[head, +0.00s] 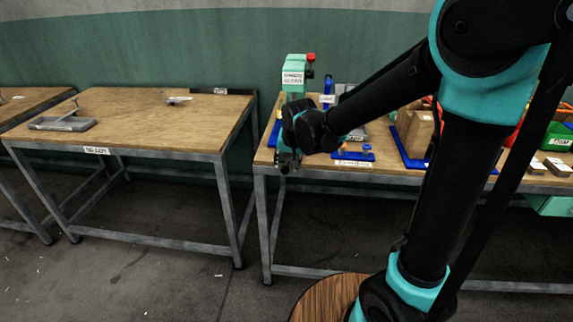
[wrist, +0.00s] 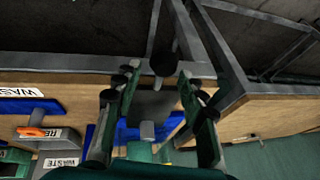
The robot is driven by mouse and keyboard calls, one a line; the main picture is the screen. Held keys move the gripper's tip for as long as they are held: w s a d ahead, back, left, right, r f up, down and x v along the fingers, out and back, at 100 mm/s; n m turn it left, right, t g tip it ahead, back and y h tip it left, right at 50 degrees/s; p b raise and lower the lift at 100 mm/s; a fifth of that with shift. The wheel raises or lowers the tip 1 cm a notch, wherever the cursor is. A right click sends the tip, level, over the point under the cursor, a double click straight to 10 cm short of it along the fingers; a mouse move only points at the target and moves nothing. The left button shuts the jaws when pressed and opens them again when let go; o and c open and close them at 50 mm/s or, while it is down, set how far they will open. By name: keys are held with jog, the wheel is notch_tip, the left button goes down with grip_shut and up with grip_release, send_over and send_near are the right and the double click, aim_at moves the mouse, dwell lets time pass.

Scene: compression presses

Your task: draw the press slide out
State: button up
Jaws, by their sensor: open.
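The press (head: 295,77), teal with a red knob and a white label, stands at the left end of the right-hand bench in the head view. My gripper (head: 288,162) is low in front of it, at the bench's front left corner. My arm hides the press's lower part. In the wrist view my gripper (wrist: 158,76) is open, its two fingers apart. A grey plate (wrist: 152,105), perhaps the press slide, shows between the fingers over a blue base (wrist: 172,125). A dark round knob (wrist: 163,60) shows near the fingertips; I cannot tell whether it belongs to the slide or whether the fingers touch it.
The bench's metal front edge (wrist: 60,65) and frame legs are close to the fingers. Blue fixtures (head: 355,154), a cardboard box (head: 414,132) and bins stand farther right. Another table (head: 150,105) with a grey tray stands left, with a floor gap between.

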jog(key=v, duration=1.2)
jog(key=shift+f, duration=0.1)
jog(key=s+d+f+h, duration=0.1)
jog(key=s+d+f, duration=0.5)
jog(key=d+f, duration=0.3)
jog(key=s+d+f+h, duration=0.1)
jog(key=s+d+f, duration=0.6)
jog(key=d, duration=0.8)
jog(key=shift+s+f+n, duration=0.2)
jog(key=shift+f+n, duration=0.2)
jog(key=shift+f, duration=0.55)
